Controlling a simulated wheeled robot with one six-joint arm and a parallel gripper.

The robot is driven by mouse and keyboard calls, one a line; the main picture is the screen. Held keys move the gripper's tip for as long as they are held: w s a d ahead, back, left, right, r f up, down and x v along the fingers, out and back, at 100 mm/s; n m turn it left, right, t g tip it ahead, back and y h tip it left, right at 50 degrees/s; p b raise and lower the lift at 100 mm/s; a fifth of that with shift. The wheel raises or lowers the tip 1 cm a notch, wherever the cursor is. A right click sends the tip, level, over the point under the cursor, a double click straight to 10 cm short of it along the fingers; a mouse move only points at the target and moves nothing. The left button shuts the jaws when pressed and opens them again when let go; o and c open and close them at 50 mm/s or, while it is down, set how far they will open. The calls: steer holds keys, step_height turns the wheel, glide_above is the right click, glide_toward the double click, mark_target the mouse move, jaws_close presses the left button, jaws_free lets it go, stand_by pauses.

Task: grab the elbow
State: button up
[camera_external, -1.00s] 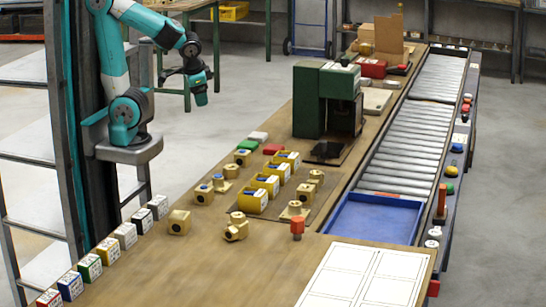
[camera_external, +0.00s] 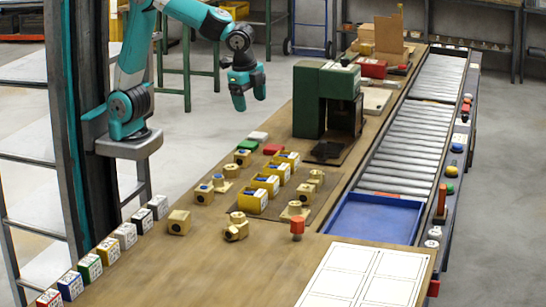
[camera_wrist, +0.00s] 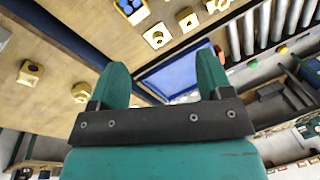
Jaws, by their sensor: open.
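Several brass fittings stand on the wooden bench. The one that looks most like an elbow (camera_external: 236,228) is a rounded brass piece with a stub on top, near the bench middle, right of a square brass block (camera_external: 178,221). In the wrist view a brass piece (camera_wrist: 81,92) left of the fingers may be this elbow, but I cannot be sure. My gripper (camera_external: 242,102) is open and empty, high above and behind the fittings, apart from them. Its two green fingers (camera_wrist: 162,70) are spread in the wrist view with nothing between them.
Yellow bins (camera_external: 254,200) stand in a row behind the elbow. A green machine (camera_external: 325,100) stands farther back. A blue tray (camera_external: 372,222) and roller conveyor lie right. A red-topped piece (camera_external: 297,226) stands right of the elbow. The front bench is mostly clear.

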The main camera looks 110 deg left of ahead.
steer(key=w+d+m+h, duration=0.1)
steer(key=w+d+m, duration=0.3)
steer(key=d, duration=0.3)
steer(key=w+d+m, duration=0.3)
steer(key=w+d, duration=0.1)
steer(key=d, duration=0.4)
steer(key=m+g+p, duration=0.1)
steer(key=m+p, duration=0.1)
steer(key=m, duration=0.7)
glide_above(237, 216)
step_height(237, 216, down, 3)
steer(key=shift+h, duration=0.4)
step_height(237, 216, down, 11)
steer(key=shift+s+a+f+p, duration=0.1)
steer(key=shift+s+f+p, duration=0.1)
steer(key=shift+p, duration=0.45)
steer(key=shift+w+f+p, duration=0.1)
steer(key=shift+f+p, duration=0.8)
steer(key=shift+f, duration=2.1)
steer(key=c, duration=1.3)
jaws_close()
steer(key=shift+r, duration=0.15)
